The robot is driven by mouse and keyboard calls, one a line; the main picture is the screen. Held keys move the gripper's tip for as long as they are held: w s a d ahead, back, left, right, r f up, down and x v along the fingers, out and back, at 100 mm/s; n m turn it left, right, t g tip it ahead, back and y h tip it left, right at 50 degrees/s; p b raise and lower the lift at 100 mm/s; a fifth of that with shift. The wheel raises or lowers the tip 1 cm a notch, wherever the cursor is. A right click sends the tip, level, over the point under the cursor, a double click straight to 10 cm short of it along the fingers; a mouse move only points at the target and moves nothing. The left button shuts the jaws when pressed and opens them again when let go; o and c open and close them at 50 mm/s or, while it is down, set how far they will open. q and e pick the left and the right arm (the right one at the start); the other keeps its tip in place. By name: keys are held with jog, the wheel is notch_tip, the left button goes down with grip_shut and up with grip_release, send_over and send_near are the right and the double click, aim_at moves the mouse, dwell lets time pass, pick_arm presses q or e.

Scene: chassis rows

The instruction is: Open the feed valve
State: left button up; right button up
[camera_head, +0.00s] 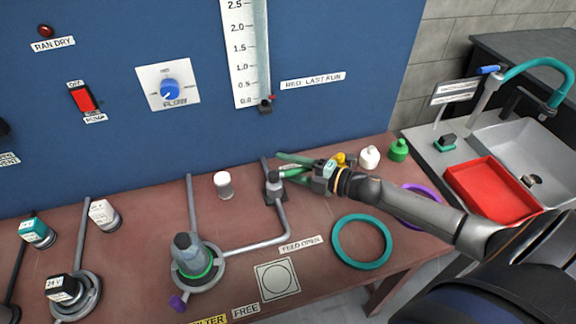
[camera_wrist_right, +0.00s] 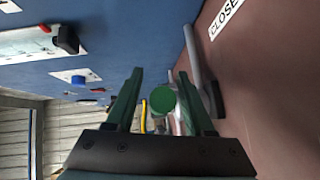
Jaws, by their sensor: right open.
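The feed valve (camera_head: 275,186) is a small grey body on the bench, with a grey pipe running from it. A green lever (camera_head: 291,173) points right from its top, toward my right gripper (camera_head: 283,167). In the right wrist view the green round end of the lever (camera_wrist_right: 163,98) shows between the two open fingers of this gripper (camera_wrist_right: 160,74), nearer the right finger. I cannot tell whether a finger touches it. The "FEED OPEN" label (camera_head: 300,244) lies in front of the valve. A "CLOSED" label (camera_wrist_right: 226,15) shows in the wrist view. My left gripper is out of view.
A teal ring (camera_head: 341,257) and a purple ring (camera_head: 434,203) lie right of the valve. A white bottle (camera_head: 370,157) and a green bottle (camera_head: 398,150) stand behind my right wrist. A white cup (camera_head: 223,188) stands left of the valve. The blue panel (camera_head: 190,125) rises behind.

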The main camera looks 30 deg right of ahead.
grip_shut()
dwell(0.4)
dwell(1.0)
